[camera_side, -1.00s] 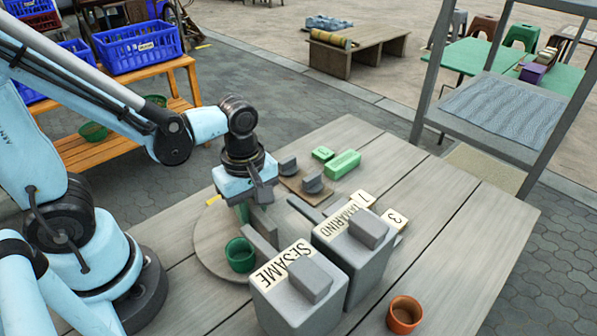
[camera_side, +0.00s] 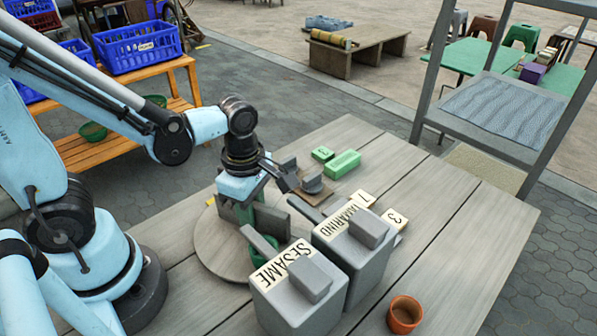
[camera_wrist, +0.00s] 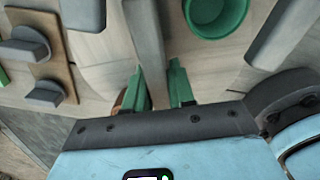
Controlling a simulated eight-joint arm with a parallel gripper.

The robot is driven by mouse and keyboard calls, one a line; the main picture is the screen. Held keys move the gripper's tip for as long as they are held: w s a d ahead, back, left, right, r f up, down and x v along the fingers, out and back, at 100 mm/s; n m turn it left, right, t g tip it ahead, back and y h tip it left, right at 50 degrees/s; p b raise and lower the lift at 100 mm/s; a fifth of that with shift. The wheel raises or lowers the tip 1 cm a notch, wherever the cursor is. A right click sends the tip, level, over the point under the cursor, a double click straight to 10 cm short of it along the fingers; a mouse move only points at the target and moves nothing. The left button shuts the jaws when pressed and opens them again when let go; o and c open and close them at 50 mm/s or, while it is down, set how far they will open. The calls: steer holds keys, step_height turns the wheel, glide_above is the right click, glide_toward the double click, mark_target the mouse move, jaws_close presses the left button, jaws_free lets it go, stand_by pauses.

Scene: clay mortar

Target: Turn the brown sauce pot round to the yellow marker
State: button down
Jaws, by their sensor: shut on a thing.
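The round wooden turntable (camera_side: 213,252) carries grey upright panels and a green pot (camera_side: 263,250), which the wrist view also shows (camera_wrist: 212,14). My gripper (camera_side: 262,217) is low over the turntable, its green fingers (camera_wrist: 160,88) shut on a grey panel (camera_wrist: 146,38). A brown sliver (camera_wrist: 119,103), perhaps the brown sauce pot, shows beside the left finger in the wrist view; the rest is hidden. A small yellow piece (camera_side: 211,202), likely the yellow marker, shows at the turntable's far left edge. An orange-brown pot (camera_side: 404,314) stands apart on the table.
Grey canisters labelled SESAME (camera_side: 300,298) and TAMARIND (camera_side: 355,255) stand close to the turntable's right. A brown board (camera_side: 311,192) with grey knobs and green blocks (camera_side: 343,164) lie behind.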

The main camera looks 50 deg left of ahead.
steer(key=shift+n, duration=2.2)
steer(key=c, duration=1)
jaws_free()
steer(key=shift+c, duration=0.2)
step_height(320, 180, up, 12)
